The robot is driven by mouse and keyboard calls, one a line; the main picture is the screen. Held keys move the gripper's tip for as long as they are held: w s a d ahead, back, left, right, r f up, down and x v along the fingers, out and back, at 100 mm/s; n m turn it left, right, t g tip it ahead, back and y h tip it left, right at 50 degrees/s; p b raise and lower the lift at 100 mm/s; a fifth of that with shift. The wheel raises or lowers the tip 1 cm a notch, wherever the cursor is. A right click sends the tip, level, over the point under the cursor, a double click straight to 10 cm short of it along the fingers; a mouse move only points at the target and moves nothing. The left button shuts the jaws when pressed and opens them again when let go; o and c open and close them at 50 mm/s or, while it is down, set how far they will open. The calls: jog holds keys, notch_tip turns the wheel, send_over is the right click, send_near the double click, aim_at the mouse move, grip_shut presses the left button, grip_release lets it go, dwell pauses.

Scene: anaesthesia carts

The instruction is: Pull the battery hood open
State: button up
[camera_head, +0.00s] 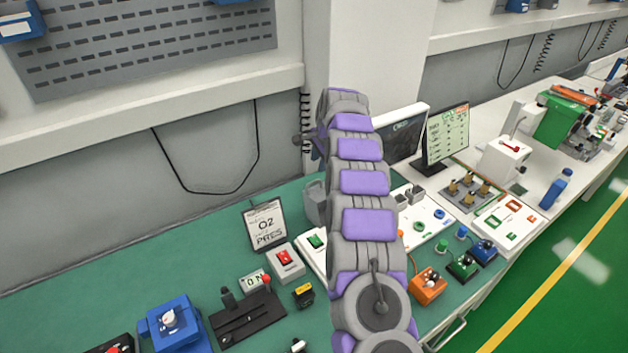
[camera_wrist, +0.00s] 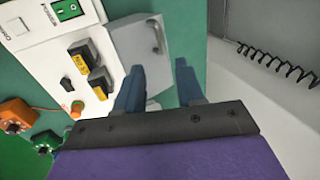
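The battery hood appears to be the light grey cover (camera_wrist: 137,45) with a small bar handle (camera_wrist: 157,37) in the wrist view. It looks closed, and it adjoins a white panel. My gripper (camera_wrist: 158,68) is open, its two blue fingers spread and nothing visible between them. The fingertips point toward the cover's lower part in the picture, with the handle above the gap between them. I cannot tell whether they touch the cover. In the head view a grey housing (camera_head: 315,203), probably the same cover, shows partly behind my arm, and my gripper cannot be made out there.
The white panel (camera_wrist: 55,45) carries a green switch and yellow-labelled black parts. A coiled cable (camera_wrist: 275,63) hangs on the wall at right. In the head view, an O2 sign (camera_head: 265,225), a red-switch box (camera_head: 285,262) and an orange box (camera_head: 428,287) stand around my arm.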

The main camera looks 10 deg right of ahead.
aim_at(313, 182)
jog(key=b+x, duration=0.1)
jog(key=x, duration=0.9)
jog(key=shift+w+f, duration=0.1)
jog(key=shift+f, duration=0.25)
grip_shut()
